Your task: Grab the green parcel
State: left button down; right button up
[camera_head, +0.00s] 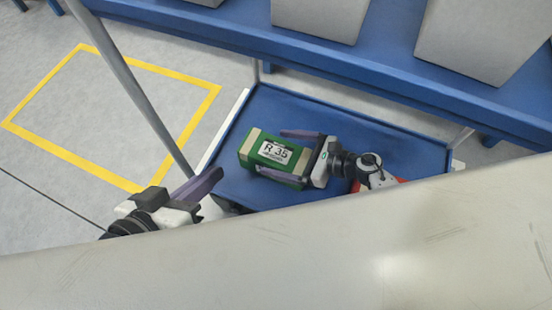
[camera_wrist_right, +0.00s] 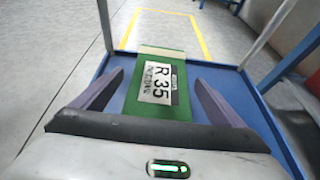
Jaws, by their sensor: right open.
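The green parcel (camera_head: 272,158) has pale end bands and a white label reading R 35. It lies on a blue shelf (camera_head: 285,103), and it also shows in the right wrist view (camera_wrist_right: 152,95). My right gripper (camera_head: 281,155) is open, with its two purple fingers on either side of the parcel. In the right wrist view the fingers (camera_wrist_right: 151,92) stand apart from the parcel's sides with gaps. My left gripper (camera_head: 205,185) is at the lower left of the head view, apart from the parcel; its jaw opening is not clear.
A pale panel (camera_head: 300,250) crosses the front of the head view. A grey post (camera_head: 135,85) rises at the shelf's left. A blue upper shelf (camera_head: 250,38) holds grey boxes (camera_head: 475,40) behind. A yellow floor outline (camera_head: 68,153) encloses clear floor at left.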

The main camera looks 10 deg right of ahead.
jog(key=c, duration=2)
jog(key=shift+r, duration=0.1)
jog(key=shift+c, duration=0.3)
